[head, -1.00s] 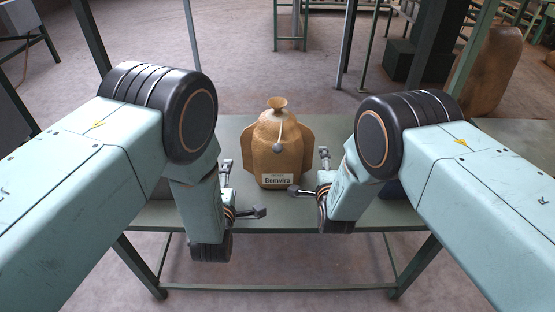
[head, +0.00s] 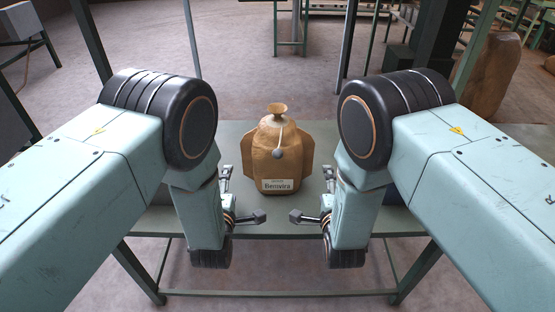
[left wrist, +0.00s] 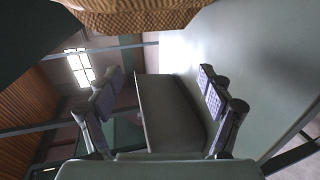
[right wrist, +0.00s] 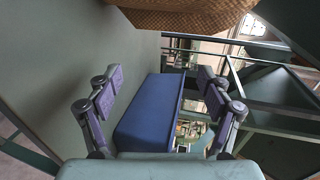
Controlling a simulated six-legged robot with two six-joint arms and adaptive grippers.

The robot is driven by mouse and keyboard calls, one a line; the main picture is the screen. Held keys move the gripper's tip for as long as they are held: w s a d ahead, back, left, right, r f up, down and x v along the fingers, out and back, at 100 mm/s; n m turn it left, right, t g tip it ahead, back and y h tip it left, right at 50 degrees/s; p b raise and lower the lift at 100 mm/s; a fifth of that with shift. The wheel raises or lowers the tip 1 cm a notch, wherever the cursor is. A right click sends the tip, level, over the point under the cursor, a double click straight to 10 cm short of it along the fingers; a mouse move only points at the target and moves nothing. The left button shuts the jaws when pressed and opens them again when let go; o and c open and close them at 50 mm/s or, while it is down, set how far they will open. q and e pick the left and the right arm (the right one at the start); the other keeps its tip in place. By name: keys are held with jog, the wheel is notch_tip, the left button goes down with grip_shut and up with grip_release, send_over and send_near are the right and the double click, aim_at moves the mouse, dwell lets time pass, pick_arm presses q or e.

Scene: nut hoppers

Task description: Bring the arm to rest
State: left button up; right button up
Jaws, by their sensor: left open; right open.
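My left gripper (head: 242,196) is open and empty on the left, in front of the tan sack (head: 279,158). In the left wrist view its two fingers (left wrist: 160,90) stand apart with nothing between them. My right gripper (head: 311,196) is open and empty on the right, facing the left one. In the right wrist view its fingers (right wrist: 160,92) are spread, with a blue bin behind them. The sack stands upright on the table, tied at the neck, with a "Bemvira" label and a round grey tag. Neither gripper touches it.
The green-grey table (head: 275,225) has bare room around the sack. A blue bin (right wrist: 150,110) shows in the right wrist view and a grey bin (left wrist: 168,112) in the left wrist view. Another brown sack (head: 493,78) stands at the back right.

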jog(key=x, duration=1.2)
pick_arm(q)
jog(key=shift+w+f, duration=0.1)
jog(key=shift+w, duration=0.25)
pick_arm(e)
jog(key=shift+f, duration=0.1)
